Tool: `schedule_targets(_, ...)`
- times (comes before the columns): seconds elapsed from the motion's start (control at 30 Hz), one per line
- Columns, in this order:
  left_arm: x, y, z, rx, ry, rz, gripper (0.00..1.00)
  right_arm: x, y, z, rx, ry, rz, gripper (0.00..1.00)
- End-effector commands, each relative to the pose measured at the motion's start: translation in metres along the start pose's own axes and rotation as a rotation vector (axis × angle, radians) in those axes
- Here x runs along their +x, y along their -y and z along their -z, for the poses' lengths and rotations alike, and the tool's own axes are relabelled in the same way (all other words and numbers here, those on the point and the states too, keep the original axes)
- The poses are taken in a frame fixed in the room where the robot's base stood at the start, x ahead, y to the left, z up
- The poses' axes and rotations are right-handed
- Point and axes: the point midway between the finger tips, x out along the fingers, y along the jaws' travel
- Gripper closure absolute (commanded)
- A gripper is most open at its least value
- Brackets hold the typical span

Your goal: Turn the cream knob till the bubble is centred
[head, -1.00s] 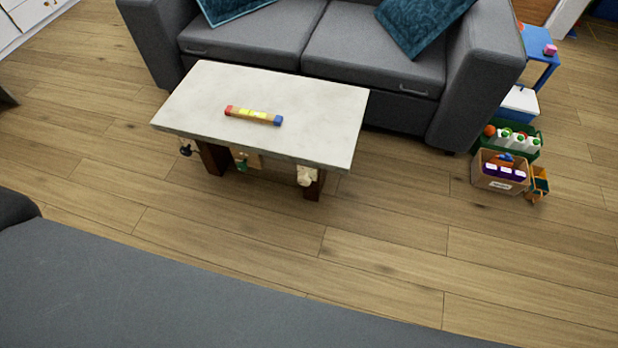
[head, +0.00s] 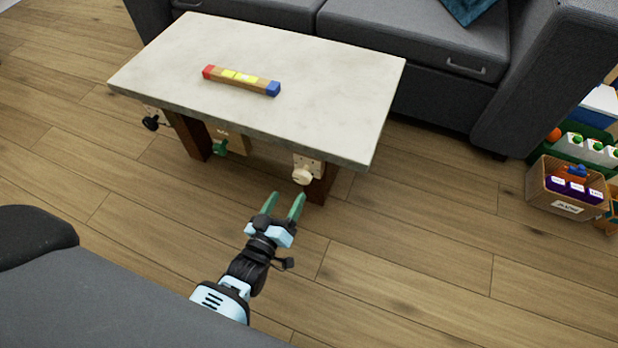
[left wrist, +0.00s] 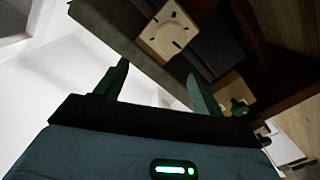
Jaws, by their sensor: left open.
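The cream knob (head: 302,176) sits on a pale plate under the front right of the table edge. In the left wrist view a cream round knob (left wrist: 172,38) on a square plate shows beyond the fingers. My left gripper (head: 284,204) is open and empty, just below and left of the knob in the head view, apart from it. Its fingers (left wrist: 158,78) also show spread in the left wrist view. The level (head: 242,79), a wooden bar with red and blue ends and yellow windows, lies on the pale tabletop (head: 330,75). Its bubble is too small to make out. My right gripper is out of view.
A green knob (head: 220,148) and a black knob (head: 151,123) are also under the table's front edge. A grey sofa (head: 420,45) stands behind. Boxes of toys (head: 566,190) stand at right. The floor before the table is clear.

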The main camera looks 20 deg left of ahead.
Motion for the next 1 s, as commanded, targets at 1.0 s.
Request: schedule_targets(1.0, 0.084, 0.014, -0.027, -0.028, -0.026, -0.011, 0.31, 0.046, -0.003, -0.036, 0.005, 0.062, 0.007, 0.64)
